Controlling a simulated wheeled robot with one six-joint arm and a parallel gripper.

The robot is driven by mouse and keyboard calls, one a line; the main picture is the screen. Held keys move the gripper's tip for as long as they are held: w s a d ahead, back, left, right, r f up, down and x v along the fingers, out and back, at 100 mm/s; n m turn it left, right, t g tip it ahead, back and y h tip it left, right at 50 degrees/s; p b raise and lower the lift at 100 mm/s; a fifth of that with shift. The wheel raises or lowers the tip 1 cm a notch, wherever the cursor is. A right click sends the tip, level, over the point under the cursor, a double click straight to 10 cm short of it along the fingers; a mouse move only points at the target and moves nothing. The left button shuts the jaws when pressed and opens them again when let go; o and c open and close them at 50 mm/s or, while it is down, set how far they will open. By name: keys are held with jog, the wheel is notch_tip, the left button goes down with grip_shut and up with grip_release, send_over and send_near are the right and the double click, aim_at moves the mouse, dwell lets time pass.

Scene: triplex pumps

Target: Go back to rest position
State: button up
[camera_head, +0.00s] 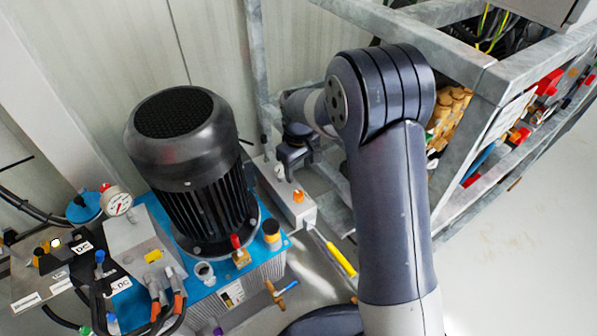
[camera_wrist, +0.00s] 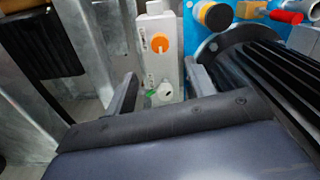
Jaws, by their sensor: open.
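My gripper (camera_wrist: 160,90) is open in the wrist view, its two fingers apart on either side of a grey-white control box (camera_wrist: 157,50). The box carries an orange knob (camera_wrist: 160,43) and a small round white part near a green mark. Nothing is visibly held between the fingers. In the head view my gripper (camera_head: 290,170) is a dark shape above the far end of the same box (camera_head: 303,212), partly hidden by my own wrist. I cannot tell from these views whether the fingers touch the box. My arm reaches from the bottom right and bends at the elbow.
A large black motor (camera_head: 190,160) stands on a blue pump unit (camera_head: 190,290) left of my gripper. A pressure gauge (camera_head: 118,203) and hoses are further left. A metal frame (camera_head: 480,90) stands at the right. A yellow-handled lever (camera_head: 341,260) sticks out in front. Open floor (camera_head: 520,260) lies lower right.

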aim_at(298, 193)
jog(key=shift+f, duration=0.15)
notch_tip(298, 193, down, 11)
jog(key=b, duration=0.3)
jog(key=shift+n, duration=0.4)
jog(key=shift+r, duration=1.15)
